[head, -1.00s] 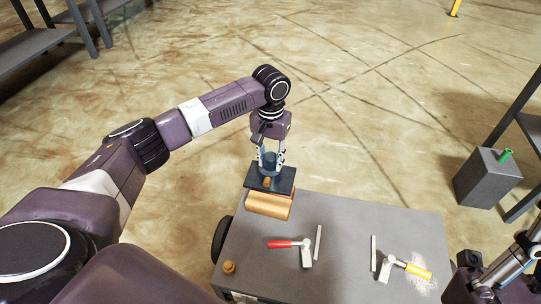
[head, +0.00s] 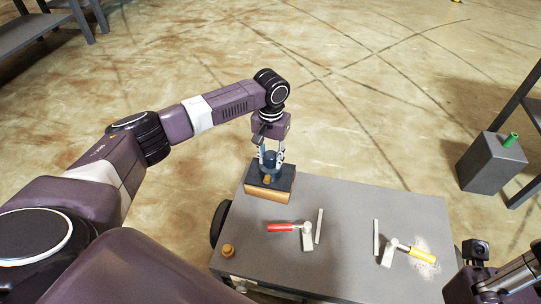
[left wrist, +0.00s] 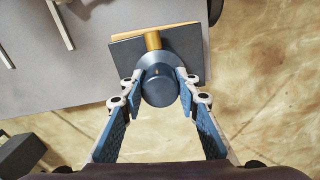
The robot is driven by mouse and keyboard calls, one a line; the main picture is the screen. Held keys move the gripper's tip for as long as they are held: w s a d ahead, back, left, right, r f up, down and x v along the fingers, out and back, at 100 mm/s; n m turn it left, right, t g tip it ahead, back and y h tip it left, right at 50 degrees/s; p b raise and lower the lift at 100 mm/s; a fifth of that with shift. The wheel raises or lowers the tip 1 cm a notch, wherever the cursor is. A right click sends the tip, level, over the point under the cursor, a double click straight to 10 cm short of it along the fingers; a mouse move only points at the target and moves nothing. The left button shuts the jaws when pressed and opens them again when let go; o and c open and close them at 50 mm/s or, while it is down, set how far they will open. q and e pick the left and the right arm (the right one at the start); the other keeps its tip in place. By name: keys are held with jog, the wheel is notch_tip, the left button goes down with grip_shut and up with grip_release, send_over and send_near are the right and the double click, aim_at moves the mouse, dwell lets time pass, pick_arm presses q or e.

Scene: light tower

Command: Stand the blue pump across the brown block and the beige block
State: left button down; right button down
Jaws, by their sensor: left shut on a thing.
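The blue pump (head: 283,178) has a dark flat base plate, a blue round body and a brass spout; it also shows in the left wrist view (left wrist: 128,52). My left gripper (head: 271,160) is shut on its round body from above, with one finger on each side in the left wrist view (left wrist: 161,82). The pump is upright over a tan wooden block (head: 268,196) at the table's back left corner. The plate hides most of the wood, so I cannot tell brown from beige, or whether plate and wood touch. My right gripper (head: 518,275) is partly in view at the lower right.
The grey table (head: 330,265) carries a red-handled lever (head: 281,228), a yellow-handled lever (head: 420,255), two thin pale bars and a small brass knob (head: 228,250). A grey box with a green stub (head: 511,139) stands on the floor at right.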

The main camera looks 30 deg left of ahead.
pick_arm(q)
jog(key=shift+w+f+p, duration=0.1)
jog(key=shift+f+p, duration=0.05)
jog(key=shift+p, duration=0.2)
jog(key=c, duration=1.5)
grip_release()
jog(key=shift+f, duration=0.2)
jog(key=shift+o, duration=0.2)
